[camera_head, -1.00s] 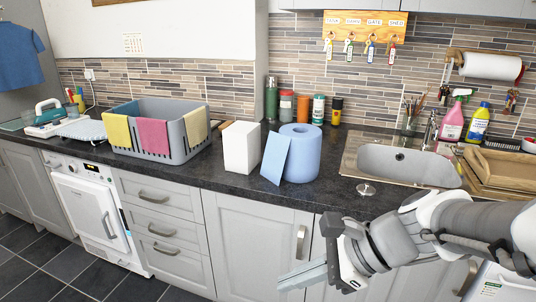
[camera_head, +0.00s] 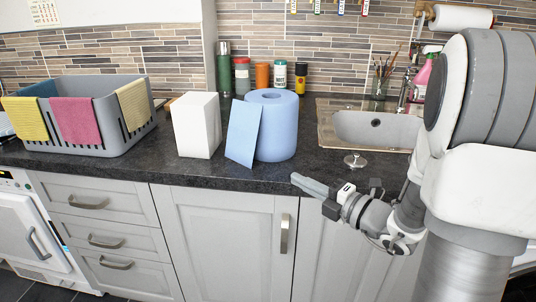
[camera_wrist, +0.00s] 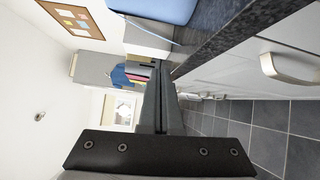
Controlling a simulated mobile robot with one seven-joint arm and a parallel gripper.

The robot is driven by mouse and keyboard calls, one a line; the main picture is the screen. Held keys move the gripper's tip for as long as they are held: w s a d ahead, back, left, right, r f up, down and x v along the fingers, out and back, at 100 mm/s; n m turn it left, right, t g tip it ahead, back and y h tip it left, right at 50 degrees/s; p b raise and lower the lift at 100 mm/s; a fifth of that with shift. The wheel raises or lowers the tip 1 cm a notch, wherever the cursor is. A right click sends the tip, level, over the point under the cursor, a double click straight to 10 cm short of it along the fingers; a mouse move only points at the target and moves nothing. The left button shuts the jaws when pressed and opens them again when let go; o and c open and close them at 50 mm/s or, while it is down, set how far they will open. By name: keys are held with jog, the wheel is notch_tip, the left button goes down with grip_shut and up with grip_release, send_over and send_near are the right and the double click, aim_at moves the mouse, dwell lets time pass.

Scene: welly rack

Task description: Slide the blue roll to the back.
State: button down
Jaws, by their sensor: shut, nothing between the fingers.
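The blue roll (camera_head: 279,127) stands upright on the dark worktop (camera_head: 262,176), near its front edge, with a loose sheet (camera_head: 243,134) hanging down on its left side. Several bottles and flasks stand behind it along the tiled wall. My gripper (camera_head: 296,180) is shut and empty. It is at the worktop's front edge, in front of and a little right of the roll, apart from it, pointing left. In the wrist view my shut fingers (camera_wrist: 162,75) point along the worktop edge, and part of the blue roll (camera_wrist: 155,8) shows at the top.
A white box (camera_head: 196,125) stands close left of the roll. A green flask (camera_head: 224,68), a red-lidded jar (camera_head: 242,76) and an orange container (camera_head: 262,75) stand behind. A grey crate (camera_head: 110,135) with cloths is farther left. A sink (camera_head: 370,128) and a round plug (camera_head: 355,160) lie right.

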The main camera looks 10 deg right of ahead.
jog(key=w+d+f+m+h, duration=0.1)
jog(key=w+d+m, duration=0.1)
jog(key=b, duration=0.3)
send_near(270, 149)
jog(key=shift+t, duration=0.4)
jog(key=a, duration=0.3)
jog(key=w+a+f, duration=0.1)
jog(key=shift+a, duration=0.3)
jog(key=w, duration=0.1)
jog(key=w+d, duration=0.1)
jog(key=w, duration=0.1)
jog(key=shift+w+b, duration=0.1)
jog(key=shift+b, duration=0.25)
jog(key=shift+w+d+r, duration=0.1)
jog(key=shift+w, duration=0.35)
